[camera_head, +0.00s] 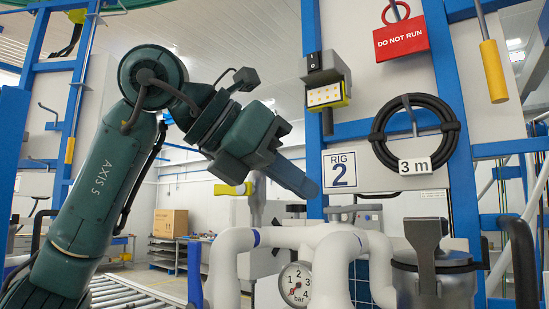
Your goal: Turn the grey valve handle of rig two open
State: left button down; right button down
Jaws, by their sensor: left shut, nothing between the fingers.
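The "RIG 2" sign (341,170) hangs on a blue post in the middle. Below it run thick white pipes (330,240) with a pressure gauge (297,284). A grey upright handle (427,243) stands on the lid of a grey housing at the lower right. A smaller grey lever-like part (355,208) shows just under the sign; I cannot tell which of the two is the valve handle. My right gripper is out of view.
A yellow-handled part (232,189) is behind my left gripper. A coiled black hose (414,133), a red "DO NOT RUN" tag (401,40) and a switch box (326,80) hang above. A roller conveyor (130,292) runs at the lower left.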

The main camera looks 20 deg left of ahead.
aim_at(361, 210)
pick_arm(q)
jog(key=w+d, duration=0.1)
jog(key=w+d+f+p, duration=0.1)
jog(key=w, duration=0.1)
jog(key=w+d, duration=0.1)
jog(key=shift+w+d+f+p, duration=0.3)
jog(key=shift+w+d+f, duration=0.1)
jog(key=shift+w+d, duration=0.3)
jog(key=shift+w, duration=0.15)
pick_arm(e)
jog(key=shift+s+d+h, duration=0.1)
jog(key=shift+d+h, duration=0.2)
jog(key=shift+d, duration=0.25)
pick_arm(q)
jog(key=shift+d, duration=0.15)
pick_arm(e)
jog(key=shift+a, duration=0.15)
pick_arm(q)
jog(key=shift+n+y, duration=0.3)
